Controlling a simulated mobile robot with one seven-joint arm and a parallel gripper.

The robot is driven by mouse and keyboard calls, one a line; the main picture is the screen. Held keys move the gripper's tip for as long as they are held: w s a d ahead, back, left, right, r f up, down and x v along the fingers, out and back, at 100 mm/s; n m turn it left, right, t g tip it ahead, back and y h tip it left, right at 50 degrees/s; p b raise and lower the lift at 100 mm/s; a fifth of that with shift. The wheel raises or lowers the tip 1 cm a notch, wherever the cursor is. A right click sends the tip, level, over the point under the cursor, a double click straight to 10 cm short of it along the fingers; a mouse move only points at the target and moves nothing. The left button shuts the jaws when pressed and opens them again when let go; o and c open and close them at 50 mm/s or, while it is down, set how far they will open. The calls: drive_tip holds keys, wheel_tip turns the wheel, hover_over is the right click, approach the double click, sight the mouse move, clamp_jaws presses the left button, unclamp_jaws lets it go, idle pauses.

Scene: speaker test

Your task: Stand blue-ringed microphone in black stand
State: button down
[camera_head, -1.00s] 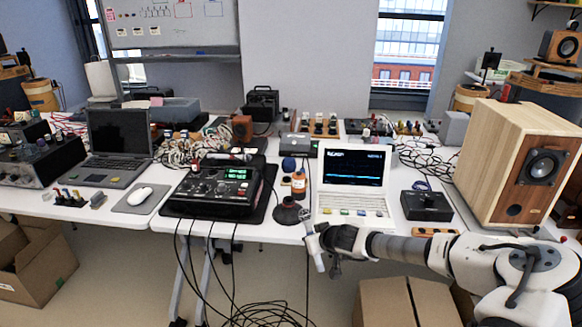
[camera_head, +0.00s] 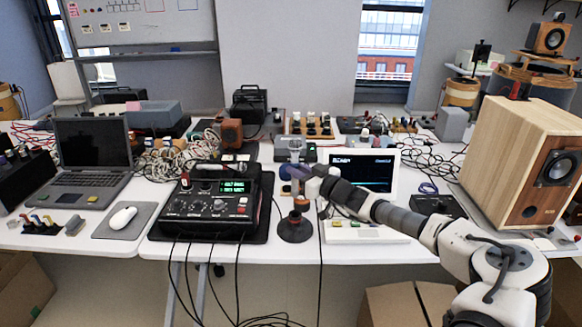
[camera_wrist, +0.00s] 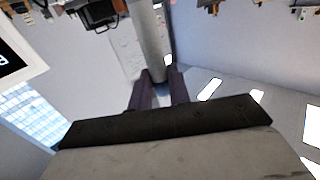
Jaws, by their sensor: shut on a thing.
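In the wrist view the microphone's grey shaft (camera_wrist: 148,45) runs up the picture from between the dark fingers (camera_wrist: 158,90). I cannot make out a blue ring on it. The black stand (camera_head: 294,230), a flared cone with a round base, is at the table's front edge, below the gripper. The gripper and microphone are well above it and apart from it.
A mixer (camera_head: 208,205) is to the left. A wooden speaker (camera_head: 520,160) stands at the far right.

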sight(297, 192)
drive_tip(key=shift+f+b, duration=0.7)
drive_tip(key=shift+f, duration=3.1)
drive_tip(key=shift+f+b, duration=1.85)
drive_tip(key=shift+b, duration=0.3)
drive_tip(key=shift+s+b, duration=0.1)
drive_tip(key=shift+b, duration=0.4)
drive_tip(key=shift+f+b, duration=0.55)
drive_tip(key=shift+b, duration=0.25)
drive_tip(key=c, duration=1.2)
unclamp_jaws()
drive_tip(key=shift+c, duration=0.2)
drive_tip(key=shift+d, duration=0.1)
